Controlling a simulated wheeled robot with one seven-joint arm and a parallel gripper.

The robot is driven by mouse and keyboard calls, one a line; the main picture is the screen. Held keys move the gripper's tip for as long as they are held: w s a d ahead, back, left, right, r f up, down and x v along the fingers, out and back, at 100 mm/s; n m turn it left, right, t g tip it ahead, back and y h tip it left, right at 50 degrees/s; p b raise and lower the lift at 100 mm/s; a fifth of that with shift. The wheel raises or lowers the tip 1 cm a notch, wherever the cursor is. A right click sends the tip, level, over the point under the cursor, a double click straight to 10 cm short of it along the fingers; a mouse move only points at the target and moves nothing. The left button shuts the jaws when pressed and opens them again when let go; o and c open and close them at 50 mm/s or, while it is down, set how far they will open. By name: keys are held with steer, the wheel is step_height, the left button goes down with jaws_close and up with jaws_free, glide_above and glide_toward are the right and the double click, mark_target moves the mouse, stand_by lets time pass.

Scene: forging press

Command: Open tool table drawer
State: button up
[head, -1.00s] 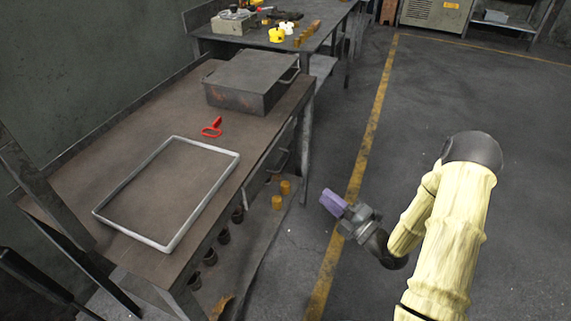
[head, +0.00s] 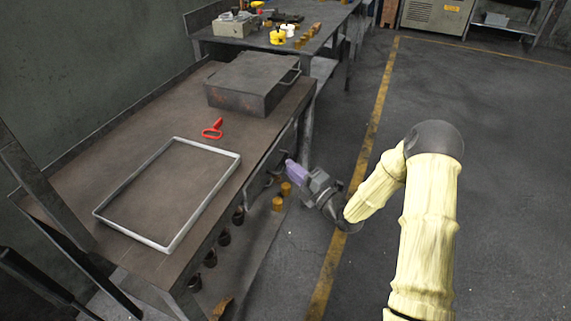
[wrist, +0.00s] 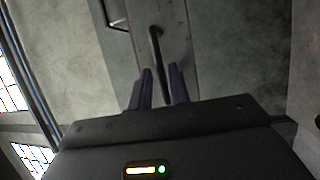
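The tool table (head: 95,185) is the brown-topped metal bench at the left in the head view. Its drawer front (wrist: 178,22) shows at the top of the wrist view and looks closed. A dark bar handle (wrist: 156,45) stands out from it. My gripper (wrist: 160,70) has its two purple fingers apart, one on each side of the handle, with gaps visible between bar and fingers. In the head view my gripper (head: 292,168) is at the table's right side, below the top's edge. There it hides most of the handle.
A metal box (head: 250,85) with a handle, a red tool (head: 213,129) and an empty rectangular frame (head: 178,238) are on the table top. Yellow-brown cylinders (head: 278,204) and dark cups are on the lower shelf. The floor (head: 500,200) to the right is clear.

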steer(key=shift+x, duration=1.65)
jaws_close()
steer(key=shift+s+d+f, duration=0.1)
steer(key=shift+f, duration=0.05)
